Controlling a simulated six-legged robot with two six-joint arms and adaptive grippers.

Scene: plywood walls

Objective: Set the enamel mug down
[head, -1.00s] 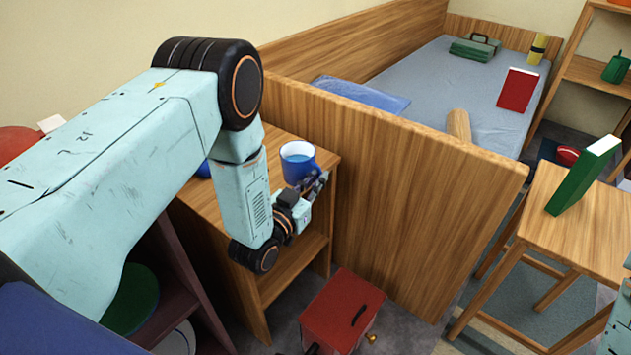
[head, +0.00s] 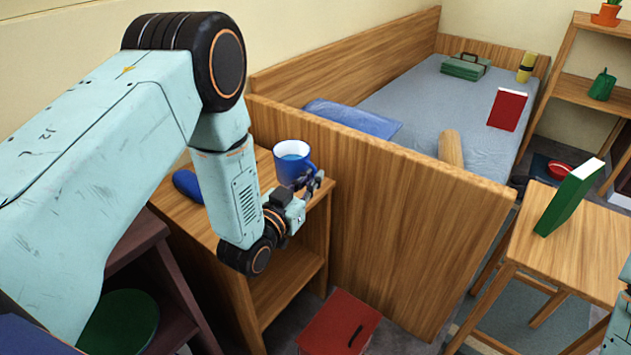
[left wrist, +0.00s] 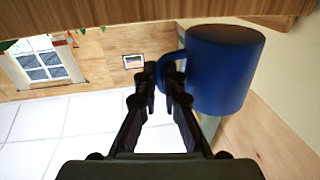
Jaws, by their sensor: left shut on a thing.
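The blue enamel mug (head: 291,163), with a pale rim and light blue inside, is upright over the wooden cabinet's top (head: 262,170). My left gripper (head: 314,182) is shut on its handle, at the mug's right side. In the left wrist view, which is upside down, the fingertips (left wrist: 163,82) close around the handle and the mug (left wrist: 222,72) is beside them. Its underside shows there, so it appears to be held a little above the top; the exact gap is hard to tell. My right gripper is out of view.
A blue oblong thing (head: 187,185) lies on the cabinet top, partly behind my left arm. The bed's wooden end board (head: 385,220) rises just right of the cabinet. A red box (head: 338,325) is on the floor below. A stool (head: 580,250) with a green book (head: 568,197) stands right.

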